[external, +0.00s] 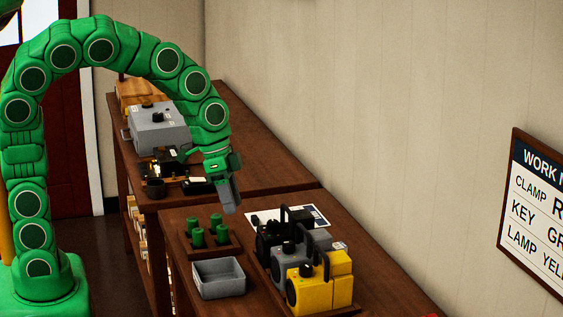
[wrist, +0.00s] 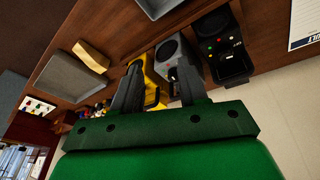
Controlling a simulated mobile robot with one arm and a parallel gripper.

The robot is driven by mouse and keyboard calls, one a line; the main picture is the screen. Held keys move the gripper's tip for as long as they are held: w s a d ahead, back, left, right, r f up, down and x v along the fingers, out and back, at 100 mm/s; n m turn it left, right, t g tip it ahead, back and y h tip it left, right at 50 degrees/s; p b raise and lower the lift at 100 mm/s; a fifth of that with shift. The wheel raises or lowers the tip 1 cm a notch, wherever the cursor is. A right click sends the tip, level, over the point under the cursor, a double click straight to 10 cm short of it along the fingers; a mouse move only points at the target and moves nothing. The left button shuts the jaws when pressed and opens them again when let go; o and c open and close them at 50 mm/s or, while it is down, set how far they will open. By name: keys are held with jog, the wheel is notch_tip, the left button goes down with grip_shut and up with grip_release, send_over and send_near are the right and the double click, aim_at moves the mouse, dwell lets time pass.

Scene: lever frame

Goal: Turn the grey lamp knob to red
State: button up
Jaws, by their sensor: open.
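The grey lamp (external: 283,264) stands between a black lamp and a yellow lamp on the near bench. A dark knob (external: 288,247) shows on its top; its setting is too small to read. In the wrist view the grey lamp (wrist: 171,50) lies beyond my fingers, with small coloured marks on its face. My gripper (external: 231,204) is open and empty, above the bench to the upper left of the lamps and apart from them. Its two dark fingers (wrist: 160,86) are spread in the wrist view and hide part of the grey and yellow lamps.
The black lamp (external: 268,243) and yellow lamp (external: 328,287) stand close on either side. A grey tray (external: 218,280) and a wooden holder with green pegs (external: 211,235) are left of them. A grey box (external: 158,133) stands on the far bench. A sign (external: 540,212) hangs on the wall.

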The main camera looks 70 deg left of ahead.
jog(key=s+a+r+n+g+y, duration=0.1)
jog(key=s+a, duration=0.3)
jog(key=s, duration=1.2)
jog(key=shift+n+g, duration=0.6)
jog(key=shift+n, duration=0.3)
jog(key=shift+r, duration=0.1)
jog(key=m+y, duration=0.1)
send_over(289, 246)
notch_tip(289, 246, down, 3)
jog(key=shift+a+r, duration=0.1)
jog(key=shift+r, duration=0.05)
jog(key=shift+w, duration=0.1)
jog(key=shift+f, duration=3.95)
